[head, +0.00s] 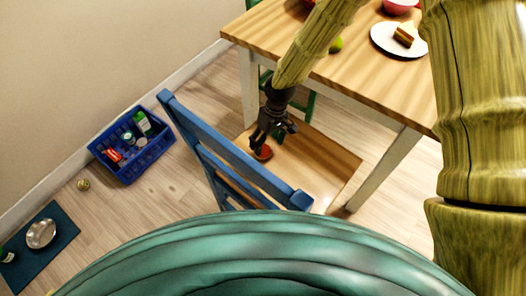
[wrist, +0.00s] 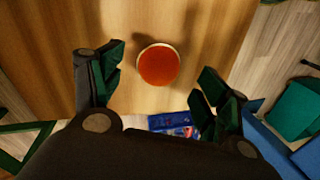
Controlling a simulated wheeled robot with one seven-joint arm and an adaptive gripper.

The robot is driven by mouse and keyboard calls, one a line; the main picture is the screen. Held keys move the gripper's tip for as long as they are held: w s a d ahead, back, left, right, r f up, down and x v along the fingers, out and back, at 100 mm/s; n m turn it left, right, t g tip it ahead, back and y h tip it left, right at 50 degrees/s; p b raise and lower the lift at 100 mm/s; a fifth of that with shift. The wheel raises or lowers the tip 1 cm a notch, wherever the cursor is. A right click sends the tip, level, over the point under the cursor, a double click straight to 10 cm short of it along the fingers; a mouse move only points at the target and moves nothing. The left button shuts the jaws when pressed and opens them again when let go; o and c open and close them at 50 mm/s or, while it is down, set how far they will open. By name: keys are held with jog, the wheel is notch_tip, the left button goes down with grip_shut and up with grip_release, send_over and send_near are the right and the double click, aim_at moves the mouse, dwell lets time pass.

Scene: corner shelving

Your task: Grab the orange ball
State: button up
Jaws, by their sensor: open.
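The orange ball (wrist: 158,65) shows in the wrist view as a round orange-red shape with a pale rim, on the wooden chair seat (wrist: 200,20). In the head view the orange ball (head: 263,152) lies on the seat of the blue chair, just below my gripper (head: 268,138). My gripper (wrist: 155,90) is open in the wrist view, with one finger on each side and nothing between them. The ball appears ahead of the fingertips, roughly centred between them, and apart from both. The exact height gap cannot be told.
The blue chair back (head: 235,150) stands close to the left of my gripper. The wooden table (head: 350,65) is above right, with a white plate (head: 385,38) holding cake. A blue crate (head: 130,165) with items and a blue mat (head: 60,240) with a metal bowl (head: 41,233) lie on the floor.

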aim_at(264, 146)
jog(key=shift+a+f+b, duration=0.15)
jog(key=shift+a+f, duration=0.05)
jog(key=shift+f, duration=0.7)
jog(key=shift+a+f+b, duration=0.1)
jog(key=shift+a+f, duration=0.15)
jog(key=shift+f, duration=0.65)
jog(key=shift+a+f+b, duration=0.15)
jog(key=shift+a+f, duration=0.05)
jog(key=shift+f, duration=0.7)
jog(key=shift+s, duration=0.1)
jog(key=c, duration=1.1)
